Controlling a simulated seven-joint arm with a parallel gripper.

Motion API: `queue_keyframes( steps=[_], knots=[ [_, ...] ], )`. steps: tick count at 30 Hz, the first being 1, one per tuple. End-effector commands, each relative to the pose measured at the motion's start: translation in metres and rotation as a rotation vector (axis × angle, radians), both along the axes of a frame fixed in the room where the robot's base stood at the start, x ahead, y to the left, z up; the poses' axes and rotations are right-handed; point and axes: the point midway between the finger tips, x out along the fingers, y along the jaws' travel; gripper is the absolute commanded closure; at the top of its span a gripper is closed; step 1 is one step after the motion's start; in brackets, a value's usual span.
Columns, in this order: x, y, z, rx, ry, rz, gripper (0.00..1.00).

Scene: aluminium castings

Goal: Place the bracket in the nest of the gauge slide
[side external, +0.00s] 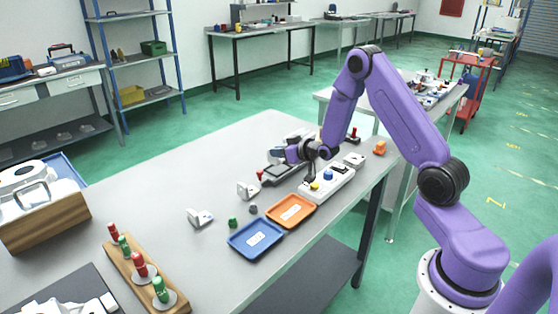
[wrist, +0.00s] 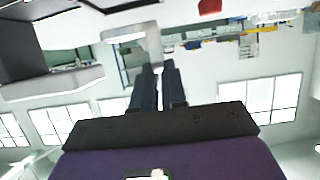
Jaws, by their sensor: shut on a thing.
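My gripper (wrist: 158,72) points sideways over the table, its two dark fingers shut on a pale metal bracket (wrist: 130,35) at their tips in the wrist view. In the side external view my gripper (side external: 292,154) is at the gauge slide (side external: 276,175), a grey device with a red knob (side external: 260,175) at its near end. The arm and gripper partly cover the slide, so the nest and the held bracket cannot be made out there. I cannot tell whether the bracket touches the slide.
Loose castings lie at the left (side external: 200,217), middle (side external: 248,190) and right (side external: 354,160). A white button box (side external: 328,183) stands just right of the slide. An orange tray (side external: 291,228) and a blue tray (side external: 239,248) lie in front. The table's left middle is clear.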

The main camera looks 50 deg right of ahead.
Motion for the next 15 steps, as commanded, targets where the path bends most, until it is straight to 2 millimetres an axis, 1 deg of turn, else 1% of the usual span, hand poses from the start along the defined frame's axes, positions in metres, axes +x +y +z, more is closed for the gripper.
queue_keyframes(
  steps=[1,4,7,10,15],
  knots=[
    [0.003,-0.001,-0.006,0.0,0.001,0.0,1.0],
    [0.002,0.0,-0.02,0.001,0.004,0.001,1.0],
    [0.001,-0.001,-0.029,0.001,0.002,-0.001,1.0],
    [0.002,-0.001,-0.032,0.001,0.001,-0.001,1.0],
    [0.002,-0.001,-0.032,0.0,0.0,-0.001,1.0]
  ],
)
